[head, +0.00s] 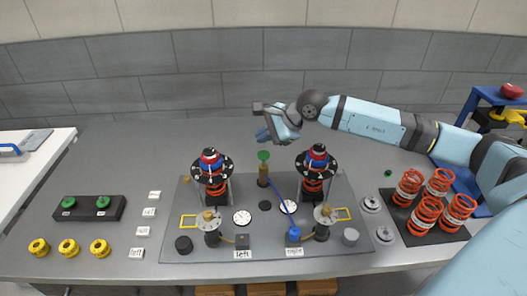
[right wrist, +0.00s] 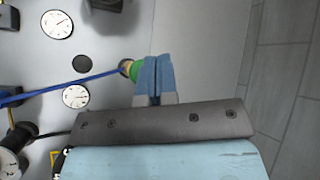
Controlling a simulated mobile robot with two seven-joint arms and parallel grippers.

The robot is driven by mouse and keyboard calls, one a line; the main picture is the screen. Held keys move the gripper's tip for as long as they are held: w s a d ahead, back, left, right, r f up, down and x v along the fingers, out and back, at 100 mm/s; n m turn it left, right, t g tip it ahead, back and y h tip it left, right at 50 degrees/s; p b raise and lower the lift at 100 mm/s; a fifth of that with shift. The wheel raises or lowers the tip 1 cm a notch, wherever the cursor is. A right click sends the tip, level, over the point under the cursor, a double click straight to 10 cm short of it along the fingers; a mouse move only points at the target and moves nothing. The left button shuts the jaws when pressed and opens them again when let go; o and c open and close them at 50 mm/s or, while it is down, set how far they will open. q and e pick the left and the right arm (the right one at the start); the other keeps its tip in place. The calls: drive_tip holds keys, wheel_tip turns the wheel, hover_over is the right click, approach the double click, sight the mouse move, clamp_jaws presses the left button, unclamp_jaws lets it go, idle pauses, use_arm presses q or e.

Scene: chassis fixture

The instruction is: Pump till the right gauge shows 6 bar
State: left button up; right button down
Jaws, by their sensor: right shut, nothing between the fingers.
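The pump (head: 263,171) stands at the back middle of the grey board, with a green handle (head: 263,155) on top. A blue hose (head: 279,195) runs from it to a blue connector (head: 293,233) near the "right" label (head: 294,252). The right gauge (head: 289,206) is a white dial, also in the right wrist view (right wrist: 75,96); its reading is too small to tell. My right gripper (head: 262,136) is shut and empty above and behind the pump. In the right wrist view its fingertips (right wrist: 151,62) appear beside the green handle (right wrist: 132,69), seemingly apart from it. My left gripper is out of view.
The left gauge (head: 242,217) sits left of the pump. Two strut assemblies with red springs (head: 212,187) (head: 313,186) flank the pump closely. Loose springs (head: 425,215) stand on a black mat at right. Yellow rings (head: 69,247) lie at left. The table behind the board is clear.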

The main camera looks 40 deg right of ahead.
drive_tip(key=shift+r+p, duration=0.35)
drive_tip(key=shift+r, duration=1.05)
drive_tip(key=shift+f, duration=0.1)
